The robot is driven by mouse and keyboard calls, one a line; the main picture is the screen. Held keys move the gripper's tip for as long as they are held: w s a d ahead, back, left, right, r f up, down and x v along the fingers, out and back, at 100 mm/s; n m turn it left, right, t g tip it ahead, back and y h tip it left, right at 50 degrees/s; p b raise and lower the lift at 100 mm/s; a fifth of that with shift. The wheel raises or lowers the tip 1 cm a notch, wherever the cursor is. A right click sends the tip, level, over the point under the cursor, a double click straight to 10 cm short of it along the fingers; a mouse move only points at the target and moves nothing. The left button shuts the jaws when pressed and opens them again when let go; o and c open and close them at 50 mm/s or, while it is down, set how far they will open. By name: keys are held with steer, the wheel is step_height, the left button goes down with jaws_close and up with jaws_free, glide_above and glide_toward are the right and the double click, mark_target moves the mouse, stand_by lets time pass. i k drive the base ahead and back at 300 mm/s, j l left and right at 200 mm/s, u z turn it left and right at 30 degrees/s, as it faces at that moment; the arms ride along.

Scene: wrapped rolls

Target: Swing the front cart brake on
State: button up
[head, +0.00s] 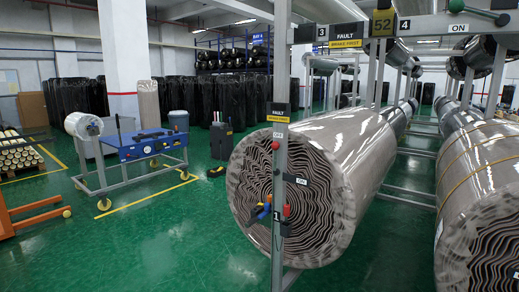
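A grey cart post (279,190) stands in front of a large wrapped roll (350,165) near the middle. The post carries a black-and-yellow sign (278,112) reading FAULT, with a white ON label just below it. A small red knob (276,145) sits under that label. Lower down, a blue-and-yellow part (262,212) and a red part (287,211) are fixed at the post, near another ON label (302,182). I cannot tell which part is the front cart brake, or how it is set. My gripper is not in view.
More wrapped rolls (480,190) lie on racks at the right. A green handle (475,11) is at the top right. A blue-topped cart (150,144) and an orange frame (30,218) stand at the left. The green floor (150,245) in front is clear.

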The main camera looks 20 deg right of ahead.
mark_target(275, 145)
steer(key=i+j+z, duration=0.15)
steer(key=i+z, duration=0.2)
steer(key=i, duration=0.35)
steer(key=i+j, duration=0.25)
steer(key=i, duration=0.2)
